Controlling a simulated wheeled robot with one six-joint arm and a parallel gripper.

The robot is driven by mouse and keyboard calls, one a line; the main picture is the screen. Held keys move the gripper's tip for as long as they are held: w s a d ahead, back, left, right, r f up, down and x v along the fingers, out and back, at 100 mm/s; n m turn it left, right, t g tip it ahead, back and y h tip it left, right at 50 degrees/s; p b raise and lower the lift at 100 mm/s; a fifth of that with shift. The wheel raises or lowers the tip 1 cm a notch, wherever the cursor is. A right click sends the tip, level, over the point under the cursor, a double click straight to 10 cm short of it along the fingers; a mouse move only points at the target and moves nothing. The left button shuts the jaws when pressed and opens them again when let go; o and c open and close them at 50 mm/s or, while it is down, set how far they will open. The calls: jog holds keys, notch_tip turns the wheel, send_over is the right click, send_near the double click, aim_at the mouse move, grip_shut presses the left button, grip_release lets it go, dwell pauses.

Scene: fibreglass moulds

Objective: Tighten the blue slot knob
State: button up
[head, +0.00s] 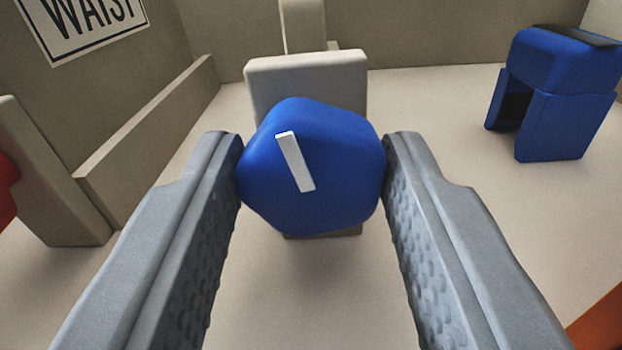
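The blue slot knob (335,180) is at the centre of the head view. It is a rounded, many-sided knob with a white bar mark (295,162) on its face, tilted a little so its top leans left. It sits in front of a pale beige block (305,75). My gripper (313,160) has one grey fingertip against each side of the knob, with no clear gap visible. The knob's back and its mounting are hidden.
A blue block-shaped object with a dark opening (565,90) stands at the right. A beige upright with a red part (5,185) is at the left. A low beige ledge (150,135) runs along the left wall below a sign (85,20). Something orange (600,325) shows lower right.

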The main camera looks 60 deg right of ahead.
jog(key=c, duration=0.4)
jog(key=shift+c, duration=0.2)
jog(key=shift+m, duration=3)
jog(key=o, duration=1)
jog(key=shift+a, duration=0.1)
